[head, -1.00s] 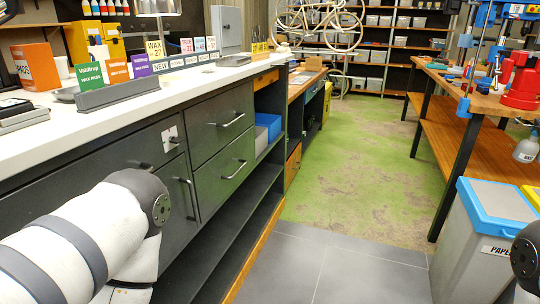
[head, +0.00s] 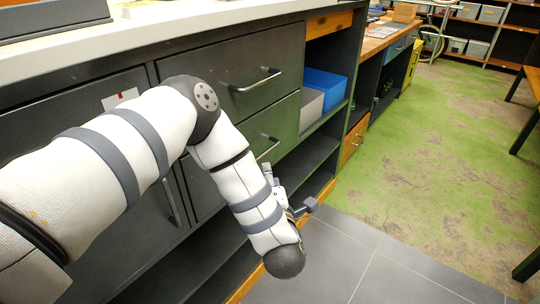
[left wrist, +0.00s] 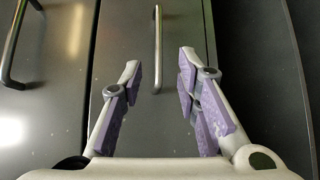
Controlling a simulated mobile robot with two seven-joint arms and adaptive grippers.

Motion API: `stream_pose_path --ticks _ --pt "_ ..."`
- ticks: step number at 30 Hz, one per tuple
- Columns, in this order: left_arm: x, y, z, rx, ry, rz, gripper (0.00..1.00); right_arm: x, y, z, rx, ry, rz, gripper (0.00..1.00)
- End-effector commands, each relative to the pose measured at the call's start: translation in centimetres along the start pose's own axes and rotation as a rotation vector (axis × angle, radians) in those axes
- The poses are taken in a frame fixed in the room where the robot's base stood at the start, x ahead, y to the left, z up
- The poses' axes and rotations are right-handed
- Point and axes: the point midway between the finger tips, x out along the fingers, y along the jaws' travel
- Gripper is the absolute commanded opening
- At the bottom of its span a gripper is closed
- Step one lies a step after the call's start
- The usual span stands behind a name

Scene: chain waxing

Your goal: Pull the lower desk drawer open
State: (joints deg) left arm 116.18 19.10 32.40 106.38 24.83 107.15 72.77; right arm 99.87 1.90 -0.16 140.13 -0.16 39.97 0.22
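The lower desk drawer (head: 284,118) is a dark grey front under the upper drawer (head: 222,68), and it looks shut. Its bar handle (head: 268,148) shows just past my left arm. My left gripper (head: 272,180) is mostly hidden by the forearm in the head view. In the left wrist view the gripper (left wrist: 160,85) is open and empty, its purple-padded fingers wide apart. A bar handle (left wrist: 157,48), apparently the lower drawer's, lies ahead between the fingers, clear of both. Another handle (left wrist: 14,45) is at the left. My right gripper is out of view.
The white countertop (head: 215,14) runs above the drawers. Open shelves lie below and beside them, with a blue bin (head: 325,84) and a grey bin (head: 310,106) to the right. The grey tiled floor (head: 370,260) in front is clear.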

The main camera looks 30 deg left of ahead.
Motion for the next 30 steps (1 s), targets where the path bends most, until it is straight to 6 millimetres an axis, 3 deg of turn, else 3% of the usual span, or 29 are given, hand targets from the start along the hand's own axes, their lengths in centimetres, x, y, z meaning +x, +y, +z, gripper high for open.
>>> stream_pose_path --ticks 9,15,26,30 --pt "7.3 0.2 -0.1 -0.003 0.002 0.006 0.30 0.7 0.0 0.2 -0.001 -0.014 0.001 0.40" --pt "10.8 0.1 0.0 0.000 -0.001 0.003 0.30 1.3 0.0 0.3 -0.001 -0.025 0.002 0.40" --pt "11.7 0.3 0.1 0.001 -0.004 0.001 0.30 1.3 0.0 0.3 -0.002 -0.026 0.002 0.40" --pt "11.7 0.3 0.1 0.001 -0.004 0.001 0.00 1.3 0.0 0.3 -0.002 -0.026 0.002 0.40"
